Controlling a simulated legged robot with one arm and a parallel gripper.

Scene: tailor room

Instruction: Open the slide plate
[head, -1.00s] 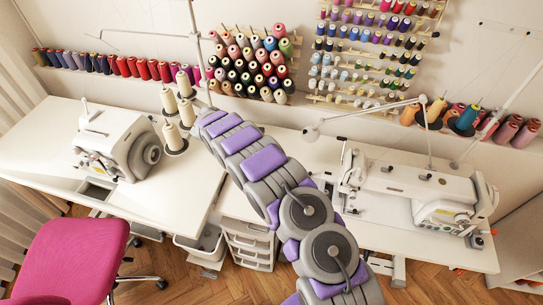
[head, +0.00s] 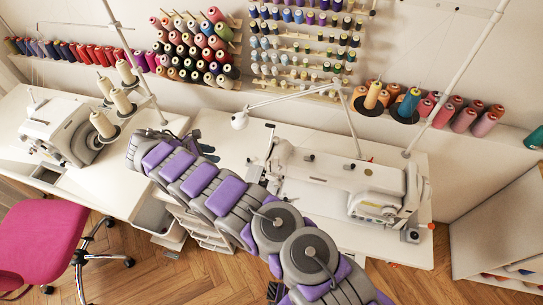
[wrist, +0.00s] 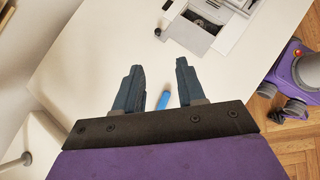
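The right sewing machine (head: 345,180) stands on the white table; its bed is partly behind my arm in the head view. In the wrist view, the bed (wrist: 187,33) shows at the upper right, with a grey plate area and a dark recess (wrist: 208,20) holding a round part. I cannot tell the slide plate's exact outline or how far it is open. My gripper (wrist: 160,78) is open and empty over the table, apart from the bed, its dark blue fingers pointing toward the machine side. It also shows in the head view (head: 208,152), left of the machine.
A small blue object (wrist: 164,100) lies on the table below the gap between my fingers. The left sewing machine (head: 65,130), thread cones (head: 103,125) and a pink chair (head: 40,240) are at the left. A lamp arm (head: 290,98) reaches above the right machine.

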